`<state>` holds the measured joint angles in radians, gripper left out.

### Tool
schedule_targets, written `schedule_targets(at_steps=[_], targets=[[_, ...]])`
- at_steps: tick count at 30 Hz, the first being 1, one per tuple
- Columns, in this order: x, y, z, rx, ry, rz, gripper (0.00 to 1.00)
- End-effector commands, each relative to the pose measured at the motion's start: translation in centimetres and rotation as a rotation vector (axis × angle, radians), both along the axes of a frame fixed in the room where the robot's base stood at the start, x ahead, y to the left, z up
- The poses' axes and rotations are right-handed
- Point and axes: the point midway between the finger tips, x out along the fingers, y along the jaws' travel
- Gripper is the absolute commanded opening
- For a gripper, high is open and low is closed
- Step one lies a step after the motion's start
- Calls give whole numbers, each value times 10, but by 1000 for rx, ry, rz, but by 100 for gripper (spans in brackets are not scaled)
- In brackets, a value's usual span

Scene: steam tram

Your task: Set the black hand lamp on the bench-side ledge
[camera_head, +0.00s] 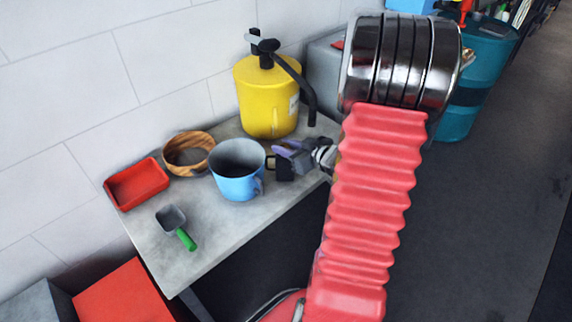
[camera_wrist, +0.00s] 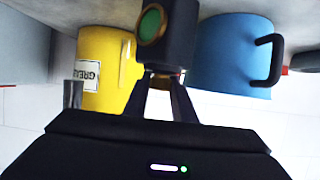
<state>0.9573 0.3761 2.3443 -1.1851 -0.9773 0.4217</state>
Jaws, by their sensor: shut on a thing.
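The black hand lamp (camera_wrist: 178,30), with a round green lens in a brass ring, is between my gripper's fingertips (camera_wrist: 167,88) in the wrist view. My gripper (camera_head: 305,154) is shut on it. In the head view the lamp (camera_head: 284,168) shows as a small dark block over the right part of the grey ledge (camera_head: 185,258), just right of the blue mug (camera_head: 236,186). I cannot tell whether the lamp touches the ledge top. My red, ribbed arm hides the area to the right.
A yellow grease can (camera_head: 266,100) with a black spout stands behind my gripper. A wooden bowl (camera_head: 188,153), a red tray (camera_head: 137,184) and a green-handled scoop (camera_head: 175,226) occupy the left. The ledge's front middle is clear. A teal drum (camera_head: 470,85) stands at the back right.

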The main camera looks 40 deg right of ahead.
Motion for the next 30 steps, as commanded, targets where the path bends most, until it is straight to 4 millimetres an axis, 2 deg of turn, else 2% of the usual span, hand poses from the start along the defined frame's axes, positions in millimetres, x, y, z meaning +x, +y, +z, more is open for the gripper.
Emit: schedule_targets(at_steps=[20, 26, 30], targets=[[0, 0, 2, -2, -2, 0, 0], [1, -1, 13, -3, -3, 0, 0], [1, 0, 28, -5, -4, 1, 0]])
